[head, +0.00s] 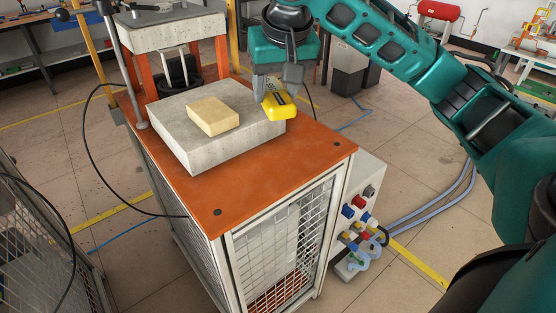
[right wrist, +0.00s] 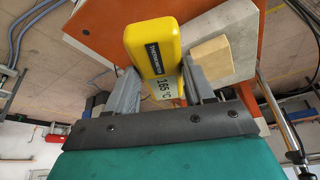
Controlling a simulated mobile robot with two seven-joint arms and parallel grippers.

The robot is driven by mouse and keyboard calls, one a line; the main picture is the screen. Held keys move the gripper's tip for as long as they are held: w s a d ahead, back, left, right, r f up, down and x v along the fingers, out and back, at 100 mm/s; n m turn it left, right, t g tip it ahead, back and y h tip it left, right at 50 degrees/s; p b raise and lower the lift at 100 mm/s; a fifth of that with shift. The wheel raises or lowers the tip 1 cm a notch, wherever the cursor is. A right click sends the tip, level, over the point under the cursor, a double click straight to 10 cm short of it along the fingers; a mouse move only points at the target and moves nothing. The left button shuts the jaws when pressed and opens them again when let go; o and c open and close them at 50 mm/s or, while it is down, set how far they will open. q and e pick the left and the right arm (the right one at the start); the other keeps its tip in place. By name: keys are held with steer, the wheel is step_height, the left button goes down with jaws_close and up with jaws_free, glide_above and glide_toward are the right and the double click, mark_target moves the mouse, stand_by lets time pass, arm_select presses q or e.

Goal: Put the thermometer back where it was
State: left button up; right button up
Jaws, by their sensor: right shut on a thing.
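The yellow thermometer (head: 280,107) is in my right gripper (head: 277,88), above the right corner of the grey slab on the orange table top. I cannot tell whether the thermometer touches the slab. My left gripper is not in view.
The grey slab (head: 180,150) lies on the orange table top (head: 245,185) and bears a tan block (head: 213,116). A raised grey plate (head: 165,30) stands behind. A panel with coloured connectors (head: 358,215) is on the right side. The front of the table top is clear.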

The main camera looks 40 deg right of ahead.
step_height(320, 180, down, 15)
steer(key=b, duration=0.3)
steer(key=shift+r+b, duration=0.1)
steer(key=shift+b, duration=0.3)
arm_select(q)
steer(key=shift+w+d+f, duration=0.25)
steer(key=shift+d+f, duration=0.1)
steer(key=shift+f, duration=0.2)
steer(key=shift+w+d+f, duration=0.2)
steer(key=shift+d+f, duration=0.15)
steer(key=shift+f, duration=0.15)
arm_select(e)
steer(key=shift+f, duration=0.25)
steer(key=o, duration=1.1)
steer(key=shift+o, duration=0.2)
